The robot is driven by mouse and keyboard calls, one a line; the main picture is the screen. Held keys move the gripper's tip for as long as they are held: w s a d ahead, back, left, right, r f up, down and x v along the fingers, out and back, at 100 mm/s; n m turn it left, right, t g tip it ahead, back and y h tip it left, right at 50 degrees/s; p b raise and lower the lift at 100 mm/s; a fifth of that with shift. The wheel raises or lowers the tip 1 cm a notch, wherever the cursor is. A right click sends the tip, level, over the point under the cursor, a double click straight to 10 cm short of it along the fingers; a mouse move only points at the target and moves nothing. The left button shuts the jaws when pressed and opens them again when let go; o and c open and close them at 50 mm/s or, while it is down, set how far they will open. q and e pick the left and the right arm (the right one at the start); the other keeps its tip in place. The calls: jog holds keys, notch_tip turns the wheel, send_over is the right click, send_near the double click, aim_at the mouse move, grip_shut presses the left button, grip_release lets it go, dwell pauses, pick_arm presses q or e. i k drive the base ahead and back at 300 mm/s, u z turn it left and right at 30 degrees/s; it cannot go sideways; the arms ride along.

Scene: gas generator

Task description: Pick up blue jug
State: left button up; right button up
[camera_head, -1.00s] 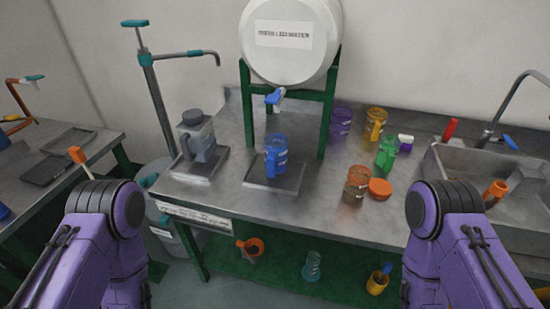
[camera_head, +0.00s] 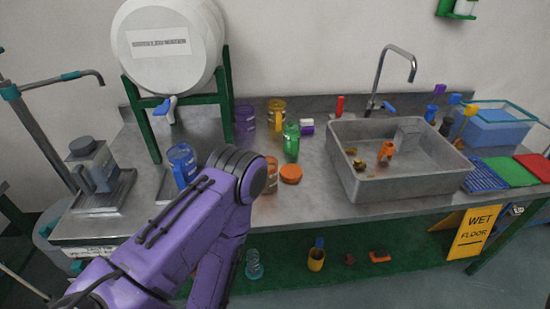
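The blue jug (camera_head: 181,163) stands upright on the metal counter at the left, on a tray below the tap of the big white drum (camera_head: 168,42). A purple arm of mine crosses the lower left of the view and its dark joint sits just right of the jug, in front of the counter. Part of the tray is hidden by this arm. Neither gripper shows, so I cannot see whether either is open or shut.
A sink (camera_head: 345,160) fills the counter's middle right. A grey-lidded container (camera_head: 92,163) stands at the left.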

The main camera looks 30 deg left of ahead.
aim_at(183, 170)
jog(key=z, duration=1.8)
jog(key=k, duration=1.7)
jog(key=u, duration=1.05)
